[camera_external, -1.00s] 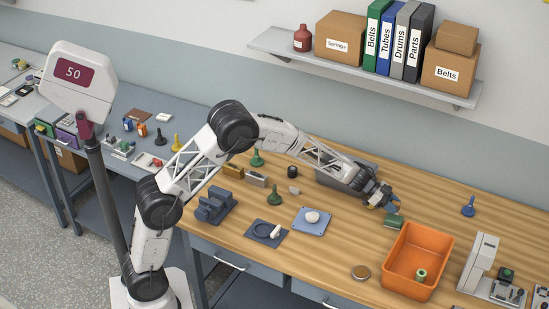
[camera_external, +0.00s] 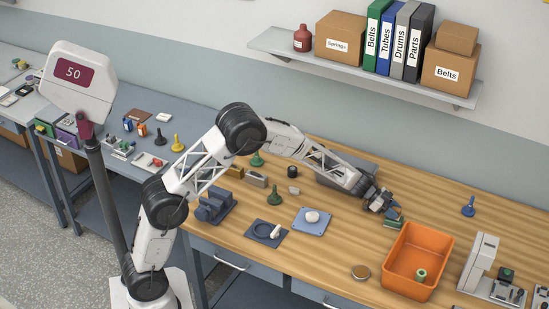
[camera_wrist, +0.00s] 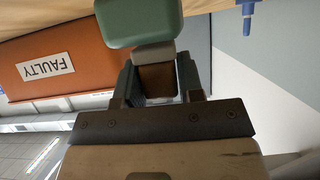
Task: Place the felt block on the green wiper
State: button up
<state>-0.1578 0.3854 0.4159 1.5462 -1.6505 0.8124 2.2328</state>
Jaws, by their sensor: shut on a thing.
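My gripper (camera_wrist: 158,82) is shut on a small block with a brown body and a pale grey-beige end, which I take to be the felt block (camera_wrist: 155,53). The green wiper (camera_wrist: 138,22) shows just beyond the block in the wrist view as a rounded green shape. In the external view the green wiper (camera_external: 393,223) lies on the wooden bench, right by my gripper (camera_external: 391,210), behind the orange bin. The held block is mostly hidden there. I cannot tell whether block and wiper touch.
The orange bin (camera_external: 391,263) stands close in front of the wiper; its side bears a "FAULTY" label (camera_wrist: 45,68) in the wrist view. A blue knobbed piece (camera_external: 468,207) stands to the right. A white-topped blue plate (camera_external: 299,221) lies left. Bench between wiper and blue piece is clear.

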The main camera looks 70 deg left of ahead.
jog(key=shift+f, duration=0.15)
jog(key=o, duration=0.9)
jog(key=v, duration=1.2)
dwell(0.8)
